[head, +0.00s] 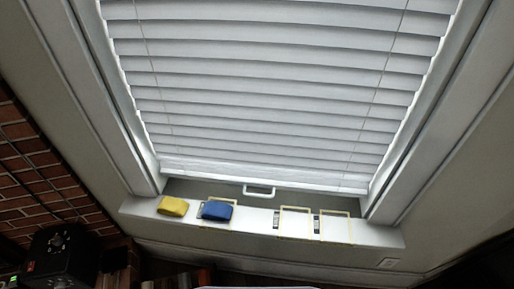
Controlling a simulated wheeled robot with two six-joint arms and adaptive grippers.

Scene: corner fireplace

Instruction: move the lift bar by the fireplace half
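A white lift bar (259,193), shaped like a small handle, sits at the middle of the bottom edge of a white slatted blind (265,105). The blind hangs down almost to the white window sill (260,224), with a dark gap between its bottom rail and the sill. Neither of my grippers is in view, and nothing touches the lift bar.
A yellow block (173,206) and a blue block (217,210) rest on the sill's left part. Yellow outlined rectangles (296,208) mark its right part. A brick fireplace (38,170) and a black box (60,257) are at left.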

